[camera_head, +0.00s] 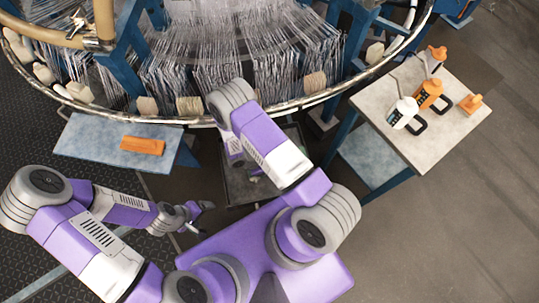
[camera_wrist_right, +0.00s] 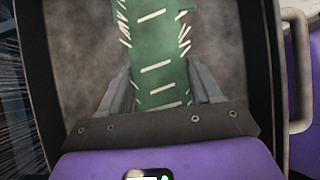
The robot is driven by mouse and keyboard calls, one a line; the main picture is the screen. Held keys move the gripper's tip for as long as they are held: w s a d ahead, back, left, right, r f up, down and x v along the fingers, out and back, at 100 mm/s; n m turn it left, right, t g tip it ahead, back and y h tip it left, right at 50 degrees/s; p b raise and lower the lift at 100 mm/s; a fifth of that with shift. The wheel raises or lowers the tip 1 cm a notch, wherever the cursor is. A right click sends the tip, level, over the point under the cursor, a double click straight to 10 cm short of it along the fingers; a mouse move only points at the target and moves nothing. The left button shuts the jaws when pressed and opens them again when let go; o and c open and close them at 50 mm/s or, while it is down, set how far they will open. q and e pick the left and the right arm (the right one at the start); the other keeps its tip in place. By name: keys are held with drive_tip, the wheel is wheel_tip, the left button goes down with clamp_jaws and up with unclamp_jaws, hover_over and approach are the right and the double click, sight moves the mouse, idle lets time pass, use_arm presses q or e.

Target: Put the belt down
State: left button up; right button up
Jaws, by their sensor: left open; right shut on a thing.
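The belt (camera_wrist_right: 160,60) is a green strip with cream-white bars and spikes along it in the right wrist view. My right gripper (camera_wrist_right: 165,90) has its two grey fingers on either side of the belt and is shut on it. Below and around the belt is the grey floor of a dark-rimmed container (camera_wrist_right: 80,60). Whether the belt touches that floor I cannot tell. In the head view my right forearm hides most of the right gripper and the belt. My left gripper (camera_head: 201,213) is open and empty, low at the left of my base.
The circular loom (camera_head: 210,70) with its threads fills the back. A blue-grey bench (camera_head: 90,140) at left bears an orange block (camera_head: 142,145). A side table (camera_head: 440,140) at right bears several orange and white tools (camera_head: 428,94). The floor at right is clear.

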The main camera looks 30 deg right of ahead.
drive_tip(key=shift+f, duration=0.55)
drive_tip(key=shift+r, duration=0.1)
drive_tip(key=shift+c, duration=0.6)
drive_tip(key=o, duration=1.5)
drive_tip(key=shift+c, duration=0.2)
